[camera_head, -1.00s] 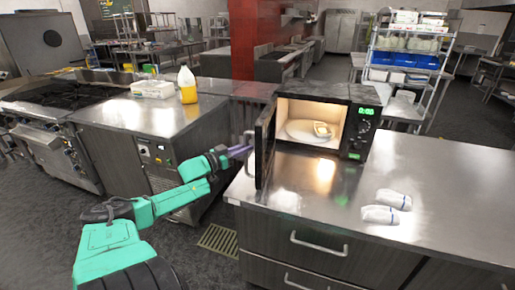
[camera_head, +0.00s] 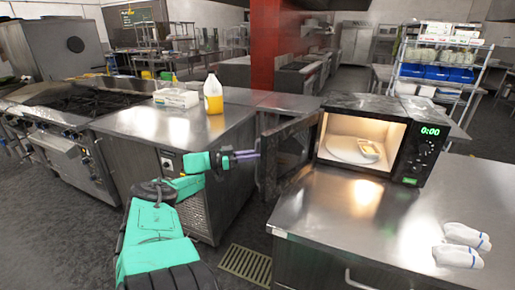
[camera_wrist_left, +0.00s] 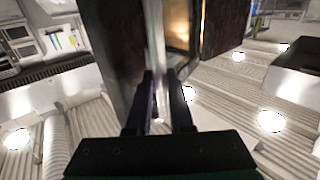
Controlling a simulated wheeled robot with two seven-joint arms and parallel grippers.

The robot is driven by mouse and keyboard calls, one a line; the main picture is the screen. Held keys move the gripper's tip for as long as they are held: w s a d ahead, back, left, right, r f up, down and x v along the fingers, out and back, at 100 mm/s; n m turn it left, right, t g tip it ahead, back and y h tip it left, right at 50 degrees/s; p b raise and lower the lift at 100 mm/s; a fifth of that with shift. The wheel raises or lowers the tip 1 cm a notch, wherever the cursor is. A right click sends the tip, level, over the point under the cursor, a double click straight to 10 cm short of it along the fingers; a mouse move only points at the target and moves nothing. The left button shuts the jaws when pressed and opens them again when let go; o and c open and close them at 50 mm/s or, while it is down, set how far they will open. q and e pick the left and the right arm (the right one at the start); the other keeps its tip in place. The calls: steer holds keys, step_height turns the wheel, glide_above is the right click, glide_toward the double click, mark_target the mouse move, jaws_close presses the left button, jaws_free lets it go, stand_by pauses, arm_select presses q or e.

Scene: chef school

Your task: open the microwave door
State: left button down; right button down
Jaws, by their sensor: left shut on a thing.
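My left gripper (camera_head: 254,156) is at the door's outer edge. In the left wrist view the two dark fingers of my left gripper (camera_wrist_left: 162,115) are closed around the upright metal door handle (camera_wrist_left: 157,65). My right gripper is not in view.
Two white rolled cloths (camera_head: 463,246) lie on the steel counter (camera_head: 345,220) at right. A bottle of yellow liquid (camera_head: 213,95) and a white box (camera_head: 176,98) stand on the left counter. A floor grate (camera_head: 246,264) lies in the gap between the counters.

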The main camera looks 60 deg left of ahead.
arm_select(q)
steer(key=c, duration=1)
jaws_free()
steer(key=shift+w+d, duration=0.1)
steer(key=shift+o, duration=1)
steer(key=shift+w, duration=0.1)
steer(key=shift+w+f, duration=0.1)
steer(key=shift+w, duration=0.05)
steer(key=b+v, duration=0.1)
steer(key=v, duration=1.3)
steer(key=shift+s, duration=0.25)
